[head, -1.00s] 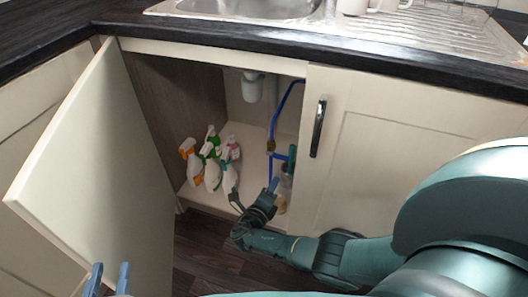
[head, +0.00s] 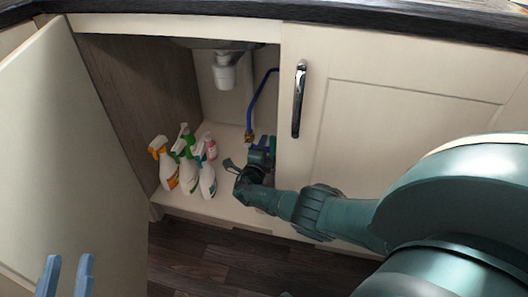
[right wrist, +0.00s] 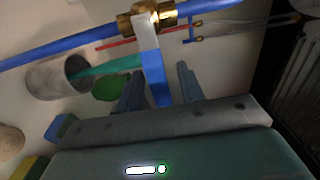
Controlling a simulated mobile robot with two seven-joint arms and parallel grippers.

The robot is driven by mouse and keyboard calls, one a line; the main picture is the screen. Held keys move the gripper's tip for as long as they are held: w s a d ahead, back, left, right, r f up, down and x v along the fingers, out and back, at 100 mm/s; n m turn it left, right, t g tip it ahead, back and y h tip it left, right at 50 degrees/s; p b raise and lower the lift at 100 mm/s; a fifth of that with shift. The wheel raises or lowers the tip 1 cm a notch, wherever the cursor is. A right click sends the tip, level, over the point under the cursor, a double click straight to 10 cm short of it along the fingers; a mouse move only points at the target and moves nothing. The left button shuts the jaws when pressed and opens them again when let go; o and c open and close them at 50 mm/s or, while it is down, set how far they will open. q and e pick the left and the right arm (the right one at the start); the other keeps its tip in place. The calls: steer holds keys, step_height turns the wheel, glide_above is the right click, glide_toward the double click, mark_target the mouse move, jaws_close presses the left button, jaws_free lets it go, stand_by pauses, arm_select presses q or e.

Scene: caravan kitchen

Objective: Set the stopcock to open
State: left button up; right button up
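The stopcock is a brass valve (right wrist: 145,20) on a blue pipe (right wrist: 60,46) inside the open cupboard. In the head view its brass body (head: 249,137) shows just above my right gripper. Its lever (right wrist: 152,72), pale near the valve and blue towards the end, lies across the pipe. My right gripper (right wrist: 161,84) is open, with the lever's blue end between its fingers. Gaps show on both sides of the lever. My left gripper (head: 66,272) is open and empty at the lower left, outside the cupboard.
Several spray bottles (head: 187,172) stand on the cupboard floor left of my right gripper. A swung-open door (head: 70,140) is on the left and a closed door (head: 400,125) on the right. A white drain trap (head: 226,75) hangs above. The wrist view shows a grey cylinder (right wrist: 70,78) nearby.

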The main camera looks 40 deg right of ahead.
steer(key=shift+w+d, duration=0.4)
steer(key=shift+d, duration=0.05)
jaws_close()
stand_by(0.4)
